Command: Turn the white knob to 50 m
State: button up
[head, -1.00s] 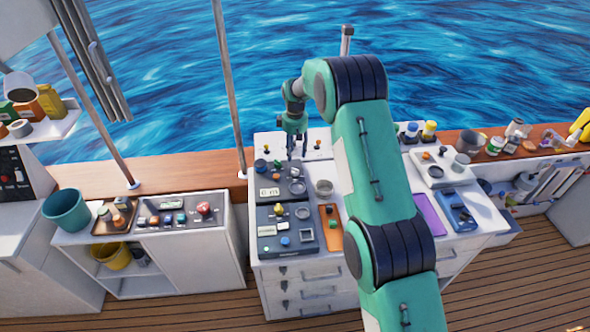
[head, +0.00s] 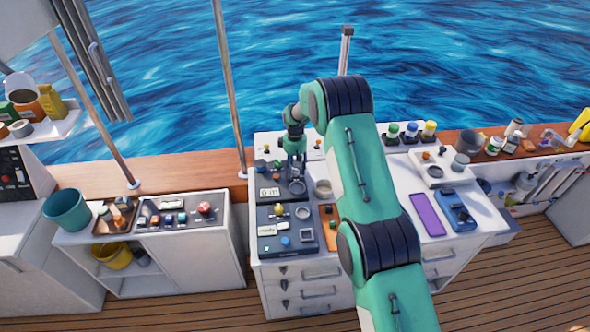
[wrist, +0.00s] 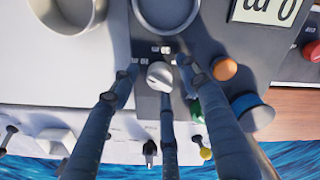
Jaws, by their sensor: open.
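The white knob (wrist: 160,76) shows in the wrist view as a pale round knob with a mark line, on a dark panel with small labels around it. The labels are too small to read. My gripper (wrist: 158,88) is open, with its dark fingers spread around the knob; I cannot tell whether they touch it. In the head view my gripper (head: 294,160) points down over the back of the dark panel, and its fingers hide the knob. A light display (head: 269,191) stands on that panel, seen upside down in the wrist view (wrist: 266,9); it seems to read "0 m".
Close to the fingers in the wrist view are an orange button (wrist: 224,68), a blue round knob (wrist: 252,110) and a round grey ring (wrist: 165,12). A white cup-like part (wrist: 68,12) lies to the left. A second panel (head: 286,230) stands in front.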

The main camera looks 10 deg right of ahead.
grip_shut()
